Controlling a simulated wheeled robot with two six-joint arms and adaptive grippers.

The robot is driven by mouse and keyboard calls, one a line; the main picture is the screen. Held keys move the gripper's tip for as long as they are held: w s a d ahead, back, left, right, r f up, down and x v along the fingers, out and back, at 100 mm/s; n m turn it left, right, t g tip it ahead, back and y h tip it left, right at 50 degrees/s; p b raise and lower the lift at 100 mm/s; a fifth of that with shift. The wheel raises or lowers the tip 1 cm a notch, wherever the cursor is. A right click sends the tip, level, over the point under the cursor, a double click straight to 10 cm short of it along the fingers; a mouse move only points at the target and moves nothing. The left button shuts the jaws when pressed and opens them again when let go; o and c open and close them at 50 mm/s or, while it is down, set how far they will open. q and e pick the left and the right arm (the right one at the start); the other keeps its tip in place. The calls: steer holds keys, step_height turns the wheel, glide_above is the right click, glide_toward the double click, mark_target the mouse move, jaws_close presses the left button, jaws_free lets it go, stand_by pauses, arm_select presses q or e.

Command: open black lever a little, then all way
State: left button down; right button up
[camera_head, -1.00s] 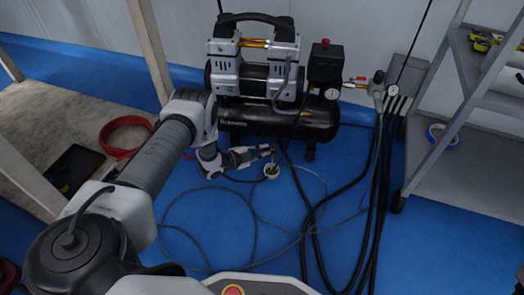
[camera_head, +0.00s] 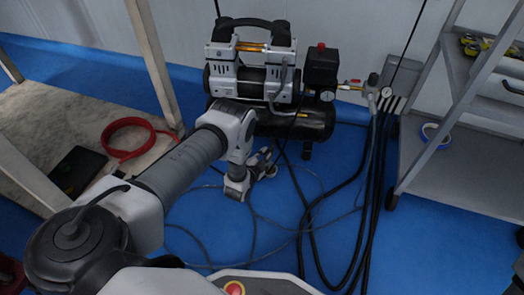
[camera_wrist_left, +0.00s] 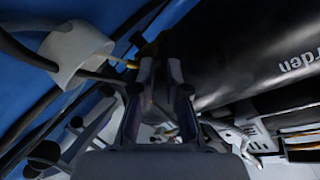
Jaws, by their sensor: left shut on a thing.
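My left gripper (camera_head: 267,157) is low beside the front of the black compressor tank (camera_head: 284,123), close to the floor. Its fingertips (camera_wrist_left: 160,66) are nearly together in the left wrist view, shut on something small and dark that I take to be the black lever. The lever itself is mostly hidden between the fingers. A brass stem (camera_wrist_left: 132,64) shows just left of the fingertips, next to a white cup-like ring (camera_wrist_left: 75,53). The ring also shows beside the gripper in the head view (camera_head: 271,171). My right gripper is out of view.
Black hoses (camera_head: 368,190) hang from a wall manifold and run along the blue floor, with a thin cable looped near the gripper. A grey shelf cart (camera_head: 450,165) stands at right. A table with a red hose (camera_head: 128,137) is at left.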

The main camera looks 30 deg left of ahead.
arm_select(q)
steer(key=shift+d+n+g+y, duration=0.4)
steer(key=shift+n+y, duration=0.5)
steer(key=shift+y, duration=0.2)
steer(key=c, duration=1.2)
jaws_free()
steer(key=shift+s, duration=0.1)
steer(key=v, duration=0.7)
steer(key=shift+s+d, duration=0.2)
steer(key=shift+s, duration=0.15)
steer(key=shift+r, duration=0.1)
